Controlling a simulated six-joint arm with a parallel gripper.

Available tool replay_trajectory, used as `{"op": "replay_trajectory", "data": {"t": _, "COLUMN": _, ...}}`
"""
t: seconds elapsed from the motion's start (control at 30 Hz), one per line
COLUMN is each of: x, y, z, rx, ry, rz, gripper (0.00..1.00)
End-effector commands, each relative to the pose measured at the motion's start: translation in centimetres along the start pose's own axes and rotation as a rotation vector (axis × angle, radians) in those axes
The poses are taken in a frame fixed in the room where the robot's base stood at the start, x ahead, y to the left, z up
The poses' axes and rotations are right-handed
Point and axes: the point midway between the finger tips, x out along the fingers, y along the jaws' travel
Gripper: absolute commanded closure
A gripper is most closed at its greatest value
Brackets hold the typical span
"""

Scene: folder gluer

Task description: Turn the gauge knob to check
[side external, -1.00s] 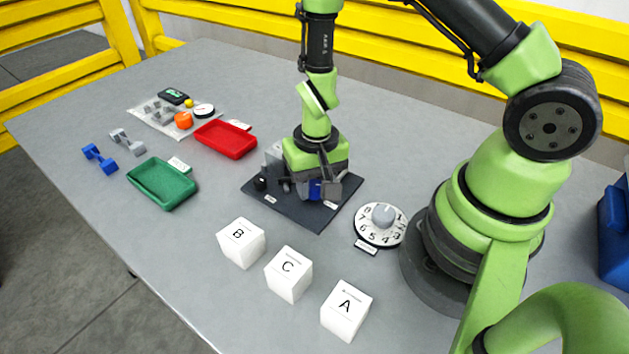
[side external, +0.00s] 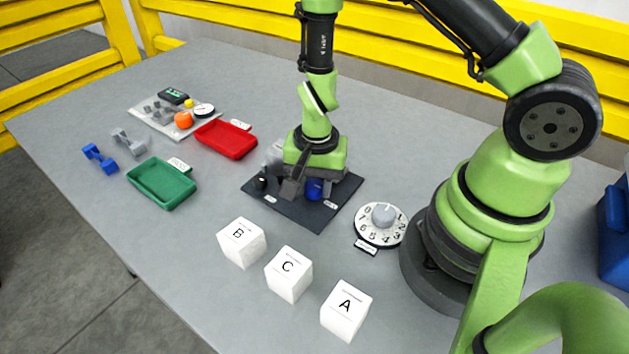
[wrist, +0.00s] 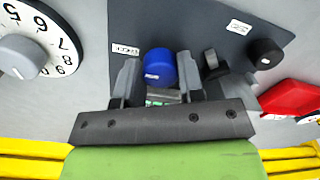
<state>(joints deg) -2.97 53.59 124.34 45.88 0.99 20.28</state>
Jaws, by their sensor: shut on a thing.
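The gauge stands on a dark plate (side external: 292,211), which also shows in the wrist view (wrist: 197,25). My gripper (side external: 303,190) points down over the middle of this plate. A small label (wrist: 125,49), which seems to read CHECK, lies beside the blue piece.
A black round knob (wrist: 264,53) stands at the plate's other side. A numbered white dial (side external: 381,238) is near my base. Three lettered cubes (side external: 289,284) stand in front. Green (side external: 160,197) and red (side external: 226,153) trays lie left.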

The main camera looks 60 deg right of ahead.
Motion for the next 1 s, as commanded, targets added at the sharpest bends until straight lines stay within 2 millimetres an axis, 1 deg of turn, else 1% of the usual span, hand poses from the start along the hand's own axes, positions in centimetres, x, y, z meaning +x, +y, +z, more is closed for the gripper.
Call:
{"op": "replay_trajectory", "data": {"t": 0.33, "x": -0.02, "y": 0.03, "z": 0.05, "rx": 0.006, "ry": -0.002, "rz": 0.001, "gripper": 0.88}}
{"op": "replay_trajectory", "data": {"t": 0.37, "x": -0.02, "y": 0.03, "z": 0.05, "rx": 0.006, "ry": -0.002, "rz": 0.001, "gripper": 0.62}}
{"op": "replay_trajectory", "data": {"t": 0.4, "x": -0.01, "y": 0.03, "z": 0.04, "rx": 0.005, "ry": -0.002, "rz": 0.001, "gripper": 0.53}}
{"op": "replay_trajectory", "data": {"t": 0.47, "x": -0.01, "y": 0.02, "z": 0.03, "rx": 0.005, "ry": -0.001, "rz": 0.001, "gripper": 0.39}}
{"op": "replay_trajectory", "data": {"t": 0.9, "x": 0.01, "y": 0.01, "z": 0.01, "rx": 0.0, "ry": -0.001, "rz": 0.0, "gripper": 0.39}}
{"op": "replay_trajectory", "data": {"t": 1.0, "x": 0.01, "y": 0.01, "z": 0.0, "rx": -0.029, "ry": -0.001, "rz": 0.0, "gripper": 0.39}}
